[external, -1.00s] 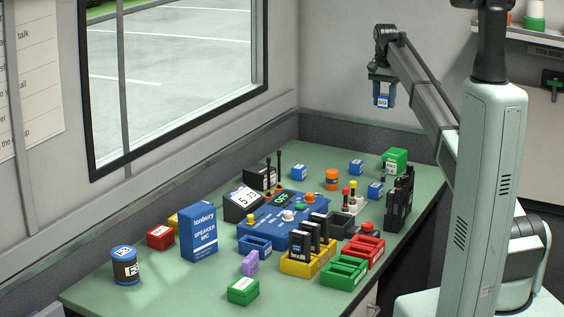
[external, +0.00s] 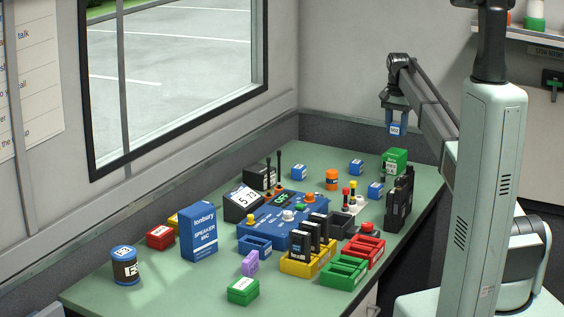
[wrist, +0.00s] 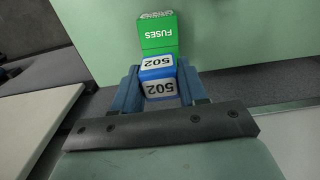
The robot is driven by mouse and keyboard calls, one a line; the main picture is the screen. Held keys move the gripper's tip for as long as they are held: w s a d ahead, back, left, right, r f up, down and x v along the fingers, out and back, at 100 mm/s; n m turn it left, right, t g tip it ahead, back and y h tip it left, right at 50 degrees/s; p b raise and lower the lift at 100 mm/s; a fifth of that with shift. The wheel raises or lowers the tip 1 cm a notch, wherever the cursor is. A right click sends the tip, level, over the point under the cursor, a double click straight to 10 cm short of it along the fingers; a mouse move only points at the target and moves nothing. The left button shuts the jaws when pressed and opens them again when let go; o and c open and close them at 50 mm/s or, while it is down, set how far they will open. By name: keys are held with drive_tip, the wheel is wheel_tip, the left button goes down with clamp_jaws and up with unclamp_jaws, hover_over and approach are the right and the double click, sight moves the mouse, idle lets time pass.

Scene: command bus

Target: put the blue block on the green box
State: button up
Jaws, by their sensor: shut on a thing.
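My gripper (external: 396,126) is shut on a blue block (external: 397,130) with a white "502" label. In the external view it is in the air at the back right of the desk, with the block above the green box (external: 395,161) and a gap showing between them. In the wrist view the block (wrist: 159,80) sits between the fingers, and the green box (wrist: 158,36), marked "FUSES", shows just beyond it. The block hides part of the box there, so I cannot tell how well they line up.
Other blue blocks stand on the desk at the back (external: 299,172), (external: 356,167) and near the middle right (external: 375,190). A tall black radio rack (external: 398,203) stands in front of the green box. A smaller green box (external: 243,291) lies at the front.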

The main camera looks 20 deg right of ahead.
sight(395, 152)
drive_tip(key=shift+f, duration=2.8)
drive_tip(key=shift+f, duration=0.15)
drive_tip(key=o, duration=1.1)
drive_tip(key=shift+c, duration=0.2)
wheel_tip(395, 152, up, 12)
drive_tip(key=shift+r, duration=0.15)
